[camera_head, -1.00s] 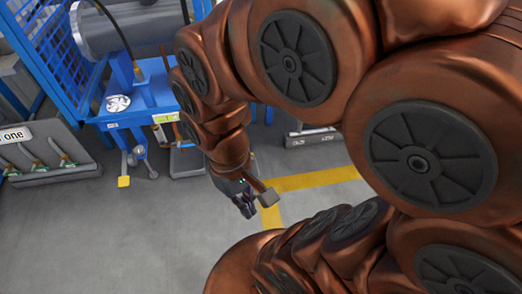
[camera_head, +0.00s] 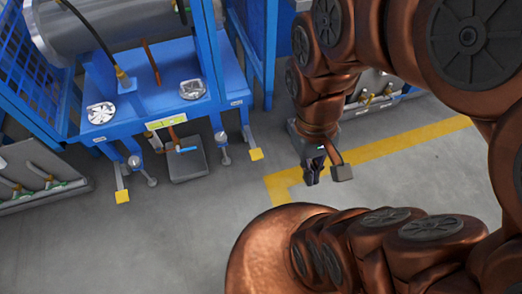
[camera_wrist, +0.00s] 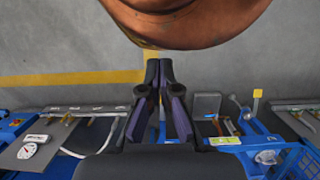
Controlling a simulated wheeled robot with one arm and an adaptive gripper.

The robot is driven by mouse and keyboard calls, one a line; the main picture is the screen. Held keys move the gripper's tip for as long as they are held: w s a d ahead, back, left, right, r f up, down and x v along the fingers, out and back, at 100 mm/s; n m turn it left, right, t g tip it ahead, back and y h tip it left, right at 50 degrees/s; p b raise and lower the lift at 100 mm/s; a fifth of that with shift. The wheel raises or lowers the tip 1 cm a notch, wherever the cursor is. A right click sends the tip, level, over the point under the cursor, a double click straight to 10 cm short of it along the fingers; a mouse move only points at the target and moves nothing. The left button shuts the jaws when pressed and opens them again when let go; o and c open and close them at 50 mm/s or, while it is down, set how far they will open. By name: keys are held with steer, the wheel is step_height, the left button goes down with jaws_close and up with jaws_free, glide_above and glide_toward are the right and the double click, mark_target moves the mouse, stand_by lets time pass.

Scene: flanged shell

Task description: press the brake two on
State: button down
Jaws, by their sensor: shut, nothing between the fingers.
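Two brake pedals with yellow pads stand low at the front of the blue frame: a left pedal (camera_head: 122,196) and a right pedal (camera_head: 256,154). I cannot tell from any label which is brake two. A yellow-tipped pedal (camera_wrist: 257,94) also shows at the right in the wrist view. My gripper (camera_head: 313,172) points down over the grey floor, to the right of the right pedal and apart from it. Its dark fingers (camera_wrist: 159,66) are shut and empty in the wrist view.
The blue frame (camera_head: 130,118) carries a large grey cylinder (camera_head: 125,20). A grey block with a light-blue-handled part (camera_head: 185,160) sits between the pedals. Panels with small valves stand at left (camera_head: 40,180) and right (camera_head: 372,92). Floor before the pedals is clear, with a yellow line (camera_head: 400,146).

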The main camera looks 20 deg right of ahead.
steer(key=n+t+h+b, duration=0.15)
steer(key=n+b, duration=0.95)
steer(key=b, duration=1.3)
glide_above(256, 153)
steer(key=a, duration=0.1)
step_height(256, 153, down, 53)
steer(key=shift+w+t+y, duration=0.25)
steer(key=shift+w+t, duration=0.05)
steer(key=shift+t, duration=0.05)
steer(key=shift+f, duration=0.15)
steer(key=shift+s+d+f+b, duration=0.15)
steer(key=shift+f+b, duration=0.9)
steer(key=shift+f, duration=0.65)
steer(key=shift+s+d+f+b, duration=0.1)
steer(key=shift+f+b, duration=0.9)
steer(key=shift+f, duration=0.65)
